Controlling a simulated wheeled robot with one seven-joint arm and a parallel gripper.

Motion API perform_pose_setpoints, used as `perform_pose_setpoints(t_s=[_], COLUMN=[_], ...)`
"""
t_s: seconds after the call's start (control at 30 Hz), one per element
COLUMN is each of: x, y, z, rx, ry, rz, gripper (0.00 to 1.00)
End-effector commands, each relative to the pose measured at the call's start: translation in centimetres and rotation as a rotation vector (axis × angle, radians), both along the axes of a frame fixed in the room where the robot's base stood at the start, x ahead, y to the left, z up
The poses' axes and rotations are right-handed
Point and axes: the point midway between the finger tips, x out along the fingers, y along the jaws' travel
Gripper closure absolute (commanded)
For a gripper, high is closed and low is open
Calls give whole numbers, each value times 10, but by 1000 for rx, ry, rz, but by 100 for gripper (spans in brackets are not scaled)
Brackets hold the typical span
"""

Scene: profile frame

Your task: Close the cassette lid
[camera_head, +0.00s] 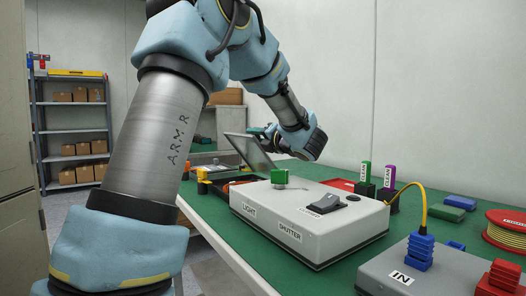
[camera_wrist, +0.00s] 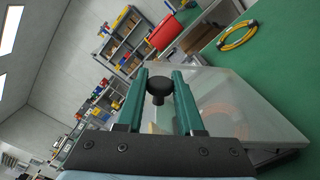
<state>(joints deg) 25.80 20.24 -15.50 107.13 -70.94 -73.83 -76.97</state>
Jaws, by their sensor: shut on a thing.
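In the wrist view the lid (camera_wrist: 245,110) is a translucent pane right of my fingers. My gripper (camera_head: 268,131) is at the lid's upper right edge. In the wrist view my gripper's green fingers (camera_wrist: 160,82) are shut on the lid's black knob (camera_wrist: 159,92). The cassette base is mostly hidden behind the grey box; a dark and red edge (camera_head: 232,181) shows there.
Green and purple blocks, a yellow cable and a red spool (camera_head: 506,230) are to the right. Green table (camera_head: 335,275) shows bare in front.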

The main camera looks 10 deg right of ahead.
Motion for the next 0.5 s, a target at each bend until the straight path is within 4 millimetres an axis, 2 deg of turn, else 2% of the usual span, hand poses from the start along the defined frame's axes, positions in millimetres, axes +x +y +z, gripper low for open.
perform_pose_setpoints(t_s=[0.03,0.5], x=[-2,-6], y=[2,12], z=[-8,-9], rx=[-15,-90], ry=[-7,-40], rz=[-1,-2], gripper=[100,100])
